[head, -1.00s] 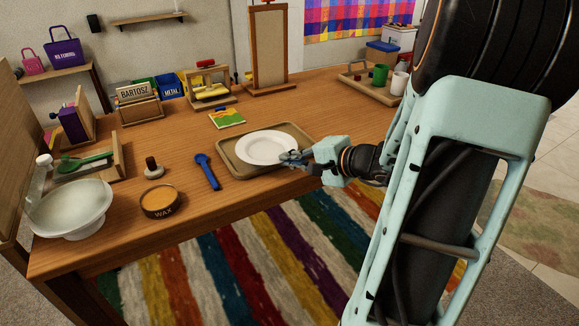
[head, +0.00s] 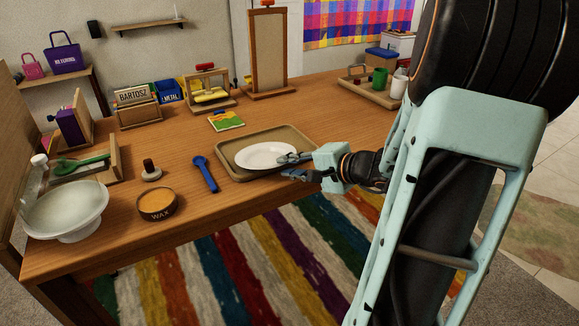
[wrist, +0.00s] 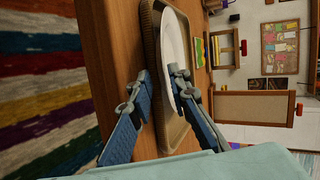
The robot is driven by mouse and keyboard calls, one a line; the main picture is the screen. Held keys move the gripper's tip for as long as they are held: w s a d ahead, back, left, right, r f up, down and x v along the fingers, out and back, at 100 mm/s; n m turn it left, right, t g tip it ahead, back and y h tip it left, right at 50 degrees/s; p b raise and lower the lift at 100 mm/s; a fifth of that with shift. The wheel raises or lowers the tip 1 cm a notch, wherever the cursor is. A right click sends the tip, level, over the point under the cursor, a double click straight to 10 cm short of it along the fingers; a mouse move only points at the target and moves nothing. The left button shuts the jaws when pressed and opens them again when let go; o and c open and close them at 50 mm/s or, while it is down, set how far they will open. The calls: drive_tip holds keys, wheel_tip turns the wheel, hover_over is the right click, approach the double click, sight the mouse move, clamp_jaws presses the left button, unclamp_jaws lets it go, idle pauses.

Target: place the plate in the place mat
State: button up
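The white oval plate (head: 266,156) lies inside the tan, raised-rim place mat (head: 235,174) near the table's front edge. In the wrist view, the plate (wrist: 170,40) shows edge-on above the mat (wrist: 150,35). My gripper (head: 290,165) is at the plate's right side, with its fingers spread apart. One finger is over or against the plate's right rim. The other is lower, by the mat's front edge. In the wrist view, the open fingers (wrist: 160,82) stand either side of the plate's near rim. I cannot tell whether either finger touches the plate.
A blue spoon (head: 205,174), a wax tin (head: 157,203) and a pale bowl (head: 66,212) are left of the mat. A colourful card (head: 226,121) lies behind it. A tray (head: 372,92) with a green mug (head: 379,77) stands at the back right.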

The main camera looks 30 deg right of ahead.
idle(0.3)
drive_tip(key=shift+r+p, duration=0.55)
drive_tip(key=shift+p, duration=0.15)
drive_tip(key=shift+s+d+r+p, duration=0.1)
drive_tip(key=shift+s+r+p, duration=0.1)
drive_tip(key=shift+r+p, duration=0.15)
drive_tip(key=p+v, duration=0.2)
drive_tip(key=v, duration=0.9)
drive_tip(key=shift+s+f, duration=0.15)
drive_tip(key=shift+s, duration=0.1)
